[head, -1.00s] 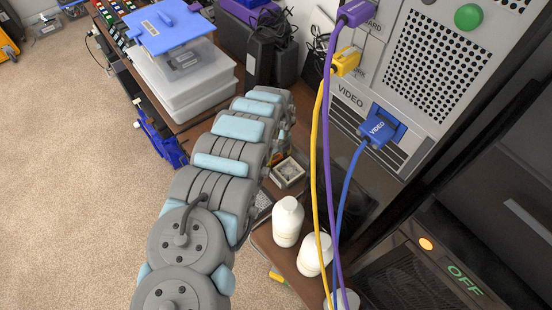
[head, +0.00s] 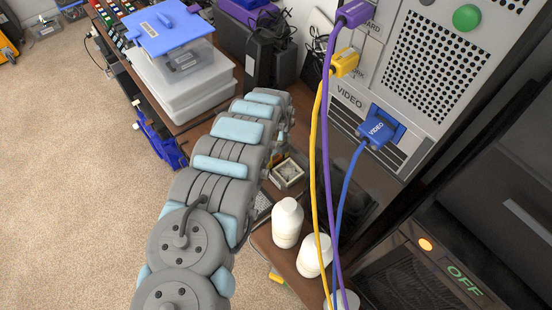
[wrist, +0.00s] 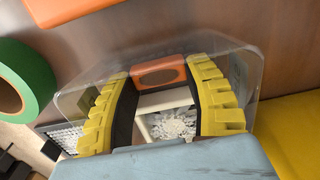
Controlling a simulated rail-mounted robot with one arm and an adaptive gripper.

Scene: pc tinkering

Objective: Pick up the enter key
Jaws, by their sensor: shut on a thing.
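My gripper (wrist: 160,95) has yellow ribbed fingers with dark inner pads in the wrist view. Its fingers stand apart around an orange piece (wrist: 160,72) with a brown oval recess, which lies between the fingertips. I cannot tell whether this piece is the enter key; no lettering shows on it. A clear plastic outline (wrist: 75,95) surrounds the fingers. Behind the fingers is a pale tray (wrist: 155,100) with white bits in it. In the head view the gripper is hidden behind my arm, near a small whitish tray (head: 288,172).
White bottles (head: 287,222) stand near the tray. Purple, yellow and blue cables (head: 315,150) hang before the large computer case (head: 430,75). Clear boxes with a blue lid (head: 160,25) stand at the back left. A green tape roll (wrist: 25,80) is at the wrist view's left.

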